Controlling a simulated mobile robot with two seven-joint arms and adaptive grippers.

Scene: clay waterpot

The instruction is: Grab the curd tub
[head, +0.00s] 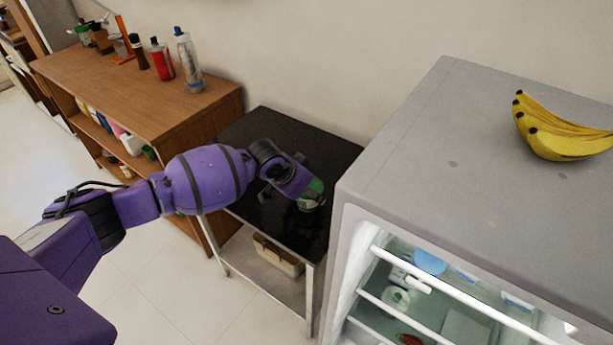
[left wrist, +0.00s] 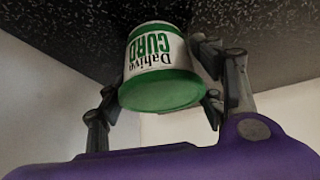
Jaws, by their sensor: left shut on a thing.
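The curd tub (left wrist: 158,62) is white with green lettering and a green lid. It appears upside down in the left wrist view, between the dark fingers of my left gripper (left wrist: 165,68). My left gripper is shut on it. In the head view the tub (head: 314,190) shows as a small green and white shape at the end of my left gripper (head: 305,194), over the right part of the black table top (head: 262,125). I cannot tell whether the tub touches the table. My right gripper is not in view.
A grey fridge (head: 440,130) with bananas (head: 560,135) on top stands close right of the table; its lit shelves hold food. A wooden shelf unit (head: 120,90) with bottles stands left. A box (head: 278,257) sits on the table's lower shelf. Open floor lies front left.

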